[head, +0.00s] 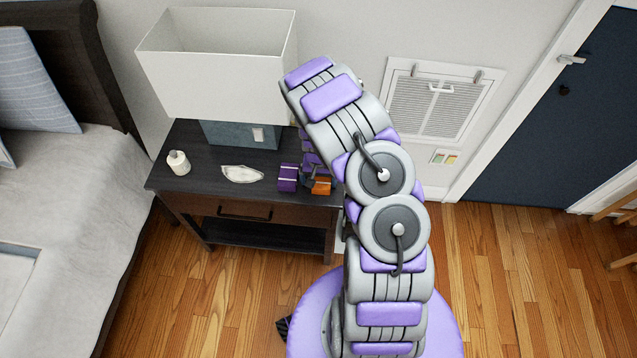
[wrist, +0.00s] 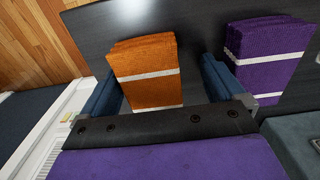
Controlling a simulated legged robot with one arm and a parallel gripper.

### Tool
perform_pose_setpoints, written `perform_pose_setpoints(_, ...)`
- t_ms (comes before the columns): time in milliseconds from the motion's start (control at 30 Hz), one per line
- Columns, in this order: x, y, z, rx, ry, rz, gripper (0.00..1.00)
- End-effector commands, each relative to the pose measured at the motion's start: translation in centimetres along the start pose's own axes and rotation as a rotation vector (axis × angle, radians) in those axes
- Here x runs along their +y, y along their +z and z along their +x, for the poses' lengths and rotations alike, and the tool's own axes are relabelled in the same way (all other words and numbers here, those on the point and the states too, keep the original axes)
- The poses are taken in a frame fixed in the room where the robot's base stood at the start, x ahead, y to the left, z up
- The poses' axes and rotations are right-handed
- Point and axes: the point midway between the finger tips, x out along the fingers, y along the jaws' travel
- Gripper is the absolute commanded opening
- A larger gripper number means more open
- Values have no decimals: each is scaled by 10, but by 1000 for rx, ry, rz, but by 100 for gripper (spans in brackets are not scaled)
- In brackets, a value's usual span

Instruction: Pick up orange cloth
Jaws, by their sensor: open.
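The orange cloth (wrist: 148,66) is a folded stack with a white stripe. It lies on the dark nightstand top and also shows in the head view (head: 322,186), partly hidden by my arm. My gripper (wrist: 160,68) is open in the wrist view, with one blue finger on each side of the orange cloth. The cloth's near edge is hidden behind the gripper's palm.
A purple cloth (wrist: 266,58) with a white stripe lies right of the right finger. The nightstand (head: 200,186) also holds a lamp (head: 215,75), a white bottle (head: 178,162) and a white dish (head: 241,174). A bed (head: 70,220) stands left. Wood floor (head: 500,290) is open at right.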

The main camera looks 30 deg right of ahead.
Motion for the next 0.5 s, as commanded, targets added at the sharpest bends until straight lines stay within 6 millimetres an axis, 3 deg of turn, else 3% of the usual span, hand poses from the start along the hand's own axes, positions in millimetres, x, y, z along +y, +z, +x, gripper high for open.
perform_pose_setpoints(167,4,-3,0,-2,-5,3,96)
perform_pose_setpoints(500,-4,2,-2,6,5,1,63)
